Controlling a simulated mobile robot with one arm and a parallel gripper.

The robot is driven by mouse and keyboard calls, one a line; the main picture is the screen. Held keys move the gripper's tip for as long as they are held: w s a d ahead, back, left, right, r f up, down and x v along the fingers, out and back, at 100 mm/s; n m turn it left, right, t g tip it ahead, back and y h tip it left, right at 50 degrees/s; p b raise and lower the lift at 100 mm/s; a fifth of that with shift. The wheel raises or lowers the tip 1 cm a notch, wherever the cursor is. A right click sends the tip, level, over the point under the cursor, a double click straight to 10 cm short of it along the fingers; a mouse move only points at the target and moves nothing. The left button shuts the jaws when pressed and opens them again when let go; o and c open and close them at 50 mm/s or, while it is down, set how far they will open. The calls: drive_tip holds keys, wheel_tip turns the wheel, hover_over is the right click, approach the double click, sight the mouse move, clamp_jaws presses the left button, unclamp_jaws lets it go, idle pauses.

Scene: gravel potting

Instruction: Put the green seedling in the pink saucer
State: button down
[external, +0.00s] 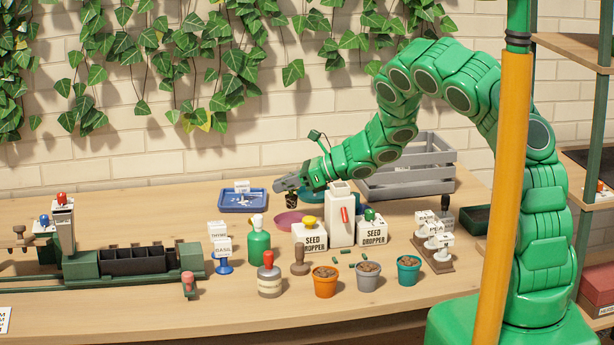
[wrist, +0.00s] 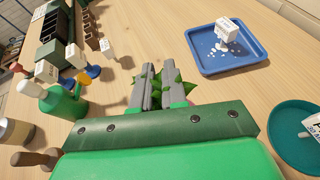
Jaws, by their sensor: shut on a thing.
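My gripper (external: 287,186) is shut on the green seedling (external: 292,200), a small dark pot with leaves, and holds it above the table. In the wrist view, green leaves (wrist: 187,88) show between and beside the grey fingers of my gripper (wrist: 158,70); the pot is hidden there. The pink saucer (external: 289,223) lies on the table, below the held seedling in the external view, partly covered by a seed dropper box.
A blue tray (external: 242,205) with a white label block lies left of the gripper. A teal saucer (wrist: 290,145) is at right in the wrist view. A green spray bottle (external: 259,244), seed dropper boxes (external: 310,237) and a tall white container (external: 341,214) stand near the pink saucer.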

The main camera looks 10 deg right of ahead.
sight(296, 196)
drive_tip(key=shift+f, duration=2.3)
drive_tip(key=c, duration=1.2)
unclamp_jaws()
drive_tip(key=shift+f, duration=0.1)
drive_tip(key=shift+o, duration=0.2)
drive_tip(key=v, duration=0.5)
drive_tip(key=shift+r, duration=0.3)
wheel_tip(296, 196, up, 7)
drive_tip(key=shift+f, duration=0.15)
